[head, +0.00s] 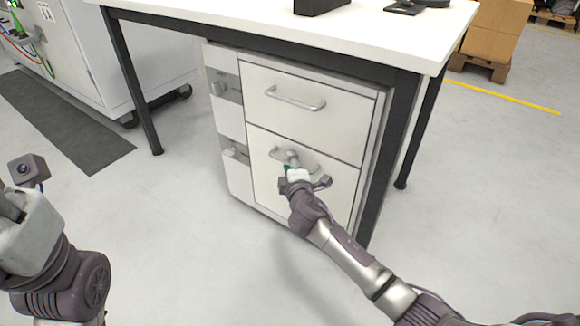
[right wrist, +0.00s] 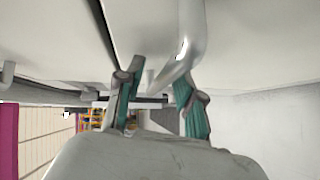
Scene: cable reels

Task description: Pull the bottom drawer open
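The bottom drawer (head: 262,187) is the larger, lower front of the white cabinet under the table; it looks shut, flush with the cabinet. Its curved metal bar handle (head: 312,167) is partly hidden by my right gripper (head: 288,164), which is at the handle. In the right wrist view, my right gripper (right wrist: 158,100) has its teal-padded fingers apart, with the handle (right wrist: 185,60) reaching down between them, closer to the right finger. I cannot tell whether it touches. My left gripper (head: 12,206) is at the left edge, far from the cabinet, its fingers mostly out of frame.
The top drawer (head: 310,112) is above, also shut. Table legs (head: 402,130) stand beside the cabinet and at the left. A dark mat (head: 65,125) and a grey cabinet are at the left. The floor (head: 220,270) in front is clear.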

